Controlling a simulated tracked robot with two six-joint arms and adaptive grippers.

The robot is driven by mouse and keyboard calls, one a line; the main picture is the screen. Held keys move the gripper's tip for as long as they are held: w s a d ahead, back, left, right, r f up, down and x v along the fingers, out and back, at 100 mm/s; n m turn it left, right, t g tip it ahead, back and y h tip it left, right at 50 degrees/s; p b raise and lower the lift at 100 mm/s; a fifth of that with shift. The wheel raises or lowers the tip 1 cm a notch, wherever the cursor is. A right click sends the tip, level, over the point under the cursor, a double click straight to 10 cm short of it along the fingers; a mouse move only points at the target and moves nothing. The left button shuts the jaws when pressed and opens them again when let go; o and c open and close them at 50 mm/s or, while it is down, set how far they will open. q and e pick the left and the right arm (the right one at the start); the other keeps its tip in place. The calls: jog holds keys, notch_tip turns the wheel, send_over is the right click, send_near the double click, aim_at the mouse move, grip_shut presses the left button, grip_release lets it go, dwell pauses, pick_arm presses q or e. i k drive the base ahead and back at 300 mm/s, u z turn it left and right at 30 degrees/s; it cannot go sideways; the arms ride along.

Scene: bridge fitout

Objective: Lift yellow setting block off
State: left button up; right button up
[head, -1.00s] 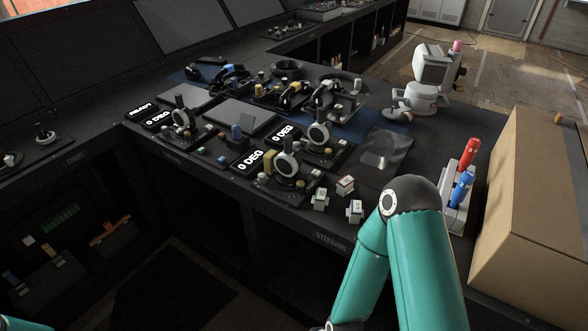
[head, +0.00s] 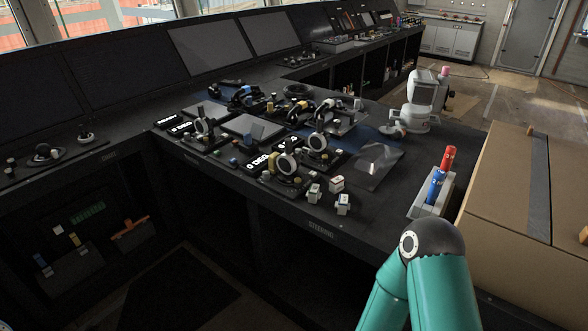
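A small yellow block (head: 273,161) appears to sit against the nearest round lever unit (head: 287,166) on the dark console, close to its front edge. It is small and partly lost among the lever parts, so I cannot tell how it is seated. My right arm enters at the bottom right, with its elbow in front of the console edge. Its gripper is below the picture. My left gripper is also out of view.
Several small pale blocks (head: 336,184) stand right of the lever unit. A grey holder (head: 429,207) with red and blue handles stands before a large cardboard box (head: 513,205) at right. More levers and displays fill the console behind.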

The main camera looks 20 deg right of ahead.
aim_at(272, 158)
jog(key=u, duration=0.15)
jog(key=i, duration=0.9)
jog(key=z, duration=0.05)
